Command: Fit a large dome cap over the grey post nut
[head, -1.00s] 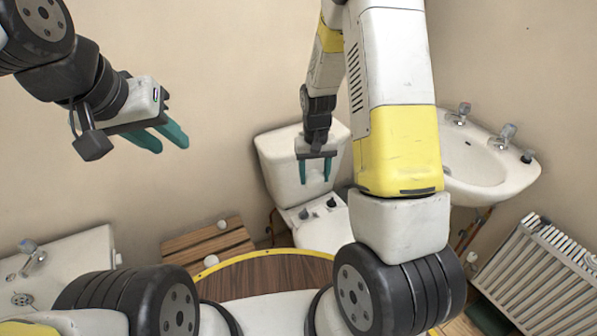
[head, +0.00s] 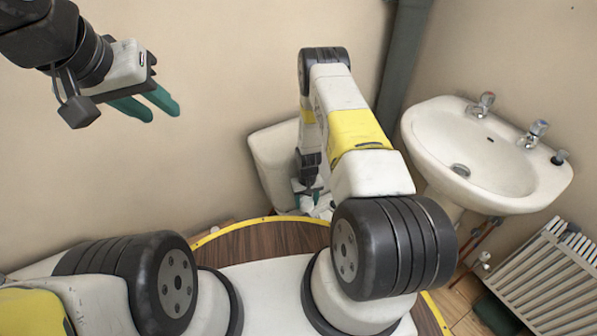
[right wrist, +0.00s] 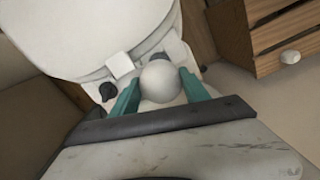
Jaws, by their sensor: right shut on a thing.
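A dark nut-like fitting (right wrist: 107,91) stands on the white ledge left of the cap. A second dark fitting (right wrist: 160,57) shows partly just behind the cap. I cannot tell which one is the grey post nut, or whether the cap touches anything beneath it. My left gripper (head: 146,105) is open and empty, high at the left.
A small white square piece (right wrist: 121,66) is near the fittings. A washbasin (head: 480,150) and radiator (head: 545,280) are on the right.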

